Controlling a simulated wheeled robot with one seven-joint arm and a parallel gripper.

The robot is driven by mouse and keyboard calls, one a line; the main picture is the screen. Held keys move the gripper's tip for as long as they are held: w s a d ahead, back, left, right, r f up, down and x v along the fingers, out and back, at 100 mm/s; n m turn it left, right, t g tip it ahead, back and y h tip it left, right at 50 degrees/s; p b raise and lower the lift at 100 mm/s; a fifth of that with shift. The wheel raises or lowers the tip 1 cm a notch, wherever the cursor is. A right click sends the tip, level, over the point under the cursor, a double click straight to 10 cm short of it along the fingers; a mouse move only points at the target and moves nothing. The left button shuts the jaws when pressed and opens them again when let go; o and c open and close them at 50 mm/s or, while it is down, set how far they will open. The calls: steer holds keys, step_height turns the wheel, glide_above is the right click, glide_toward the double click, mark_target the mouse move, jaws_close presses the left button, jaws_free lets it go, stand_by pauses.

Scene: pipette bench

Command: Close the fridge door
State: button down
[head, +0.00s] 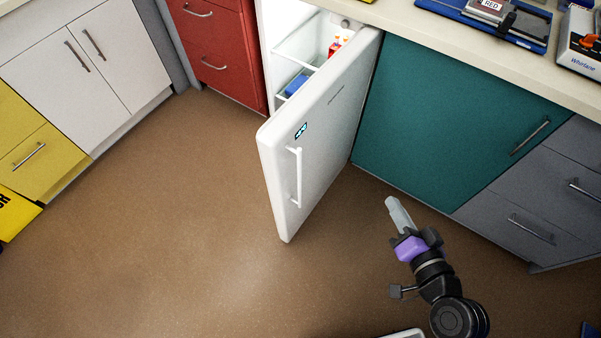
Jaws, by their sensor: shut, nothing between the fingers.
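The white fridge door (318,135) stands wide open, swung out from the counter over the floor. It is hinged on its right side, by the teal cabinet. Its outer face, with a white vertical bar handle (295,177) and a small display, faces down and right toward me. The fridge interior (297,45) shows behind the door, with shelves, red bottles and a blue item inside. My gripper (390,200) is shut and empty. It is over the floor to the right of the door, apart from it, in front of the teal cabinet.
A teal cabinet (440,115) and grey drawers (545,205) stand on the right under the counter (480,45). Red drawers (215,50) stand left of the fridge. White and yellow cabinets are at far left. The brown floor (170,220) left of the door is clear.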

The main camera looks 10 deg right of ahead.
steer(key=w+a+f+m+y+b, duration=0.2)
steer(key=w+a+f+y, duration=0.15)
steer(key=w, duration=0.25)
steer(key=g+y, duration=0.1)
steer(key=y, duration=0.8)
glide_toward(280, 160)
steer(key=shift+n, duration=0.3)
steer(key=x, duration=0.7)
steer(key=shift+d+p, duration=0.1)
steer(key=shift+p, duration=0.25)
steer(key=shift+w, duration=0.1)
